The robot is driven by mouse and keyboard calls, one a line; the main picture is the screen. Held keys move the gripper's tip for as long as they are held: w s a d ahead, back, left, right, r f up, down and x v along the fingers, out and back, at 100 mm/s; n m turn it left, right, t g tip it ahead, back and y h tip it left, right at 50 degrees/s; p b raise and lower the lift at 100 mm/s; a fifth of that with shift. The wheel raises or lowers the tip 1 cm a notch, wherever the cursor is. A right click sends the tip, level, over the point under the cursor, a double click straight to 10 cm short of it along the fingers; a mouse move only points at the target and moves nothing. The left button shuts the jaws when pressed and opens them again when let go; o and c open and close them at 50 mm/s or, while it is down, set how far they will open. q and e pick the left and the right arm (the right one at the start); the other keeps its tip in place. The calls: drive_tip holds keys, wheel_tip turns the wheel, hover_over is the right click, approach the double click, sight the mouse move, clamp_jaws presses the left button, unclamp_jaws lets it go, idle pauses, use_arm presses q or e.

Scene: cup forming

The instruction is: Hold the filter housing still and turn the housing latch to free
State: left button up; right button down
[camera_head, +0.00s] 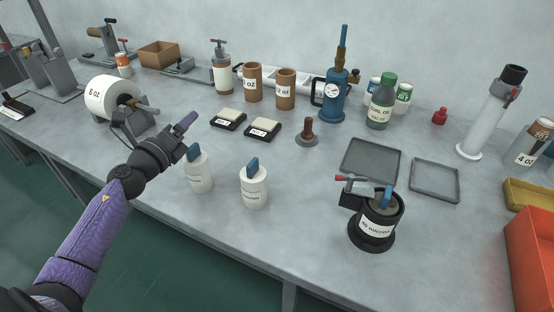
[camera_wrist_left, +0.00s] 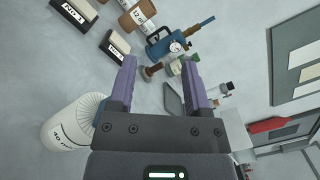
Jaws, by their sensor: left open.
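The filter housing (camera_head: 372,234) is a black cylinder on a round base, upright at the right front of the table, with a white micron label. A cartridge with a blue tab (camera_head: 387,196) sits in its top. The housing latch (camera_head: 358,180) is a grey bar with a red end at the housing's top left. My left gripper (camera_head: 188,136) is far left of the housing, above the table near two white filters. It is open and empty in the left wrist view (camera_wrist_left: 159,66). My right gripper is not in view.
Two white filters with blue tabs, the left (camera_head: 200,174) and the right (camera_head: 253,188), stand between my left gripper and the housing. Grey trays (camera_head: 371,160) lie behind the housing. An orange bin (camera_head: 530,255) is at the right edge. Bare table lies left of the housing.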

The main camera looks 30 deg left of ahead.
use_arm(q)
drive_tip(key=w+d+r+m+g+h, duration=0.2)
drive_tip(key=w+d+m+g+h, duration=0.1)
drive_tip(key=d+m+h, duration=0.8)
drive_tip(key=m+g+h, duration=0.2)
drive_tip(key=m+g, duration=0.7)
drive_tip(key=m, duration=0.5)
approach(349, 176)
drive_tip(key=x, duration=1)
drive_tip(key=shift+w+f, duration=0.15)
drive_tip(key=shift+f, duration=0.3)
drive_tip(key=shift+c, duration=0.3)
clamp_jaws()
